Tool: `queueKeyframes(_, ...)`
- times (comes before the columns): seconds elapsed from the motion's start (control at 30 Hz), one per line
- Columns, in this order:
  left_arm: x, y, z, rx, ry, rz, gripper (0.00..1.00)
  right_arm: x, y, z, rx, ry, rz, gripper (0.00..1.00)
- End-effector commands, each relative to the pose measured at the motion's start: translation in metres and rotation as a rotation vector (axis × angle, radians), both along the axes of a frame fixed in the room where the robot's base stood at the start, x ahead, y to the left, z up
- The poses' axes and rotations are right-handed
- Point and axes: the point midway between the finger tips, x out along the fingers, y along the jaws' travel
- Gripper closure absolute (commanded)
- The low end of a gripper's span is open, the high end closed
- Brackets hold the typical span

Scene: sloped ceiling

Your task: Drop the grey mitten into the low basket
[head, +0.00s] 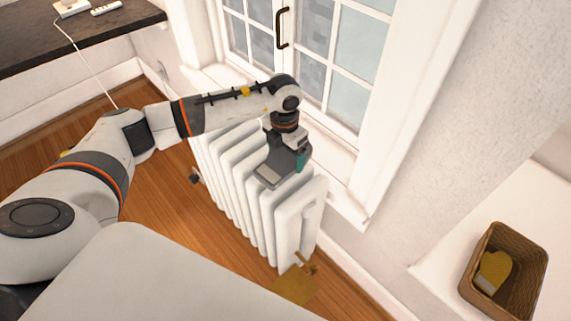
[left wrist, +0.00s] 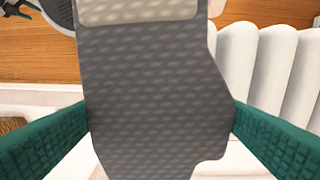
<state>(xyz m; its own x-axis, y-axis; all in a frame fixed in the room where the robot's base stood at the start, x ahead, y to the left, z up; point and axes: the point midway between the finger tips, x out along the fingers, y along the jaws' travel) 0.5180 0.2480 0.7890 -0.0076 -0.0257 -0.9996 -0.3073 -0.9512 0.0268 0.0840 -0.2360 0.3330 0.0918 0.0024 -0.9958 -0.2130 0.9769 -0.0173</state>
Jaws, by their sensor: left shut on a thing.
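The grey knitted mitten (head: 285,161) with a pale cuff is between the fingers of my left gripper (head: 291,158), above the white radiator. In the left wrist view the mitten (left wrist: 155,100) fills the middle, with a teal finger pressed on each side. I cannot tell whether it touches the radiator. The low basket (head: 533,287), brown and woven, is far to the right of the gripper in the head view. A yellow mitten (head: 493,270) lies inside it. Teal-tipped parts, apparently my right gripper (left wrist: 17,8), show small in the top left corner of the left wrist view.
The ribbed radiator (head: 292,216) stands below the window (head: 340,50). The basket is on a white surface (head: 440,268). A yellowish flat thing (head: 294,287) lies on the wooden floor by the radiator's foot. A dark counter (head: 110,27) is at the upper left.

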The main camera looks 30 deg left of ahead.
Motion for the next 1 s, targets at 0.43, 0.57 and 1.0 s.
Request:
queueKeyframes(0.43, 0.0, 0.0, 0.025, 0.0, 0.0, -0.001, 0.36, 0.0, 0.0, -0.001, 0.0, 0.0, 0.0, 0.49)
queueKeyframes(0.57, -0.001, 0.0, 0.024, 0.0, 0.001, -0.01, 0.36, 0.0, 0.0, -0.001, 0.0, 0.0, 0.0, 0.49)
queueKeyframes(1.0, -0.05, -0.017, 0.006, 0.0, 0.003, -0.861, 0.36, 0.0, 0.002, 0.013, 0.002, 0.0, 0.0, 0.49)
